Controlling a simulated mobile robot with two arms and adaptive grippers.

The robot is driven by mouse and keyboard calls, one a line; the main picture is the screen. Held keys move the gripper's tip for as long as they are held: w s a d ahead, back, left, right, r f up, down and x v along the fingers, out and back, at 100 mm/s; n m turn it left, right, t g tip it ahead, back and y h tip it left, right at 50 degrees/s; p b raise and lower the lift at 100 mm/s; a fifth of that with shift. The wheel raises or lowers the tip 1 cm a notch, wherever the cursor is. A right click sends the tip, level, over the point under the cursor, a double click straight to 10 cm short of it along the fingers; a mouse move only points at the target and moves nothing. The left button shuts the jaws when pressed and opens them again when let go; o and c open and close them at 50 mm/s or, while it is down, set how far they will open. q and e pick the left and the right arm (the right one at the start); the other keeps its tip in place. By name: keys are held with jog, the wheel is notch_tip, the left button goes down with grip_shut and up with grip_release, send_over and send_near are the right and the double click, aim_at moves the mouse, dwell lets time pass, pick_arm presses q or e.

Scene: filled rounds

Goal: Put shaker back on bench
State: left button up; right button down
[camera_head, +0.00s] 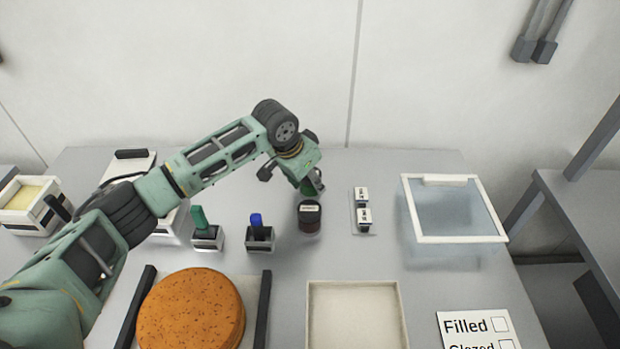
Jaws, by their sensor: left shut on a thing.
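A dark round jar (310,217) with a pale label stands just in front of the gripper. My right gripper is not in view.
Green-handled (199,217) and blue-handled (256,220) tools stand in small holders left of the jar. A brown round cake (191,310) and an empty pale tray (355,284) are in front.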

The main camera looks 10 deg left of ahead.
pick_arm(q)
jog(key=shift+f, duration=0.1)
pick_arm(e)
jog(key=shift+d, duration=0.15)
pick_arm(q)
jog(key=o, duration=1.2)
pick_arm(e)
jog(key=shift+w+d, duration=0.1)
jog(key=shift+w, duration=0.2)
pick_arm(q)
jog(key=shift+s+a+r, duration=0.1)
jog(key=shift+r, duration=0.45)
jog(key=b+v, duration=0.1)
jog(key=v, duration=1)
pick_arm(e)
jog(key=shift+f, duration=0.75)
